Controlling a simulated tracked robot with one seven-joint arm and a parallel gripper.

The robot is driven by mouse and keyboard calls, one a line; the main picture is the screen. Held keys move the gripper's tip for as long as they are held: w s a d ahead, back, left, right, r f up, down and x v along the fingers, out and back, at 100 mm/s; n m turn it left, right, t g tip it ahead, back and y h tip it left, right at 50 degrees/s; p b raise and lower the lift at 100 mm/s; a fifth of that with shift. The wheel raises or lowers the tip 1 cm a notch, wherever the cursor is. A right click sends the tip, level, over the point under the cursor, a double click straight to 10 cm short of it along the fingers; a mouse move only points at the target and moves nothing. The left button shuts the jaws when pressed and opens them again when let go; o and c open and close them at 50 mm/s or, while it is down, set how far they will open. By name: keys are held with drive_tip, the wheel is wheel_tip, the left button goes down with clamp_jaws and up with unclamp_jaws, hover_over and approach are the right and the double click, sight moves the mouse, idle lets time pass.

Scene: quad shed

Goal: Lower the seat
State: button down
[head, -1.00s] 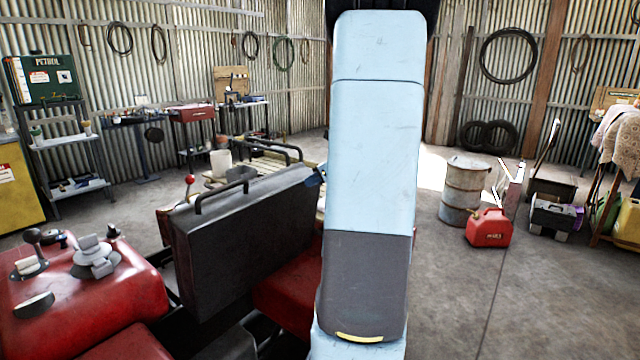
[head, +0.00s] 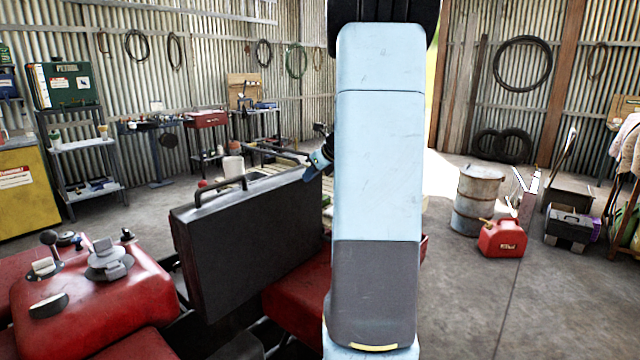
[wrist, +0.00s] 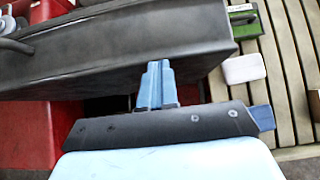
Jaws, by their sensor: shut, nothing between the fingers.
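The seat (head: 250,245) is a dark grey, thick padded panel with a loop handle (head: 222,188) on its top edge. It stands raised, close to upright, over the red quad body (head: 300,305). My gripper (head: 318,165) shows partly at the seat's upper right corner, mostly hidden behind my pale blue arm. In the wrist view the seat (wrist: 120,45) spans the upper left. My blue fingers (wrist: 155,72) are together and empty, their tips at the seat's broad face. Whether they touch it I cannot tell.
A slatted wooden surface (wrist: 290,60) lies beyond the seat, with a white block (wrist: 243,69) and a green item (wrist: 241,20) on it. Red bodywork with levers (head: 95,285) stands at left. A drum (head: 478,200) and red jerrycan (head: 501,238) stand at right on open floor.

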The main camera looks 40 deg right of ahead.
drive_tip(key=w+a+f+g, duration=0.1)
drive_tip(key=w+a+g, duration=0.15)
drive_tip(key=w, duration=1.05)
drive_tip(key=w+a+g, duration=0.2)
drive_tip(key=w+a, duration=0.2)
drive_tip(key=w, duration=0.9)
drive_tip(key=w+a+f, duration=0.2)
drive_tip(key=w+f, duration=0.7)
drive_tip(key=f, duration=0.1)
drive_tip(key=w+a+f+h, duration=0.1)
drive_tip(key=w+a+f, duration=0.1)
drive_tip(key=w+f, duration=0.8)
drive_tip(key=shift+f, duration=0.55)
drive_tip(key=shift+r, duration=0.1)
drive_tip(key=v, duration=1.3)
drive_tip(key=shift+s, duration=0.3)
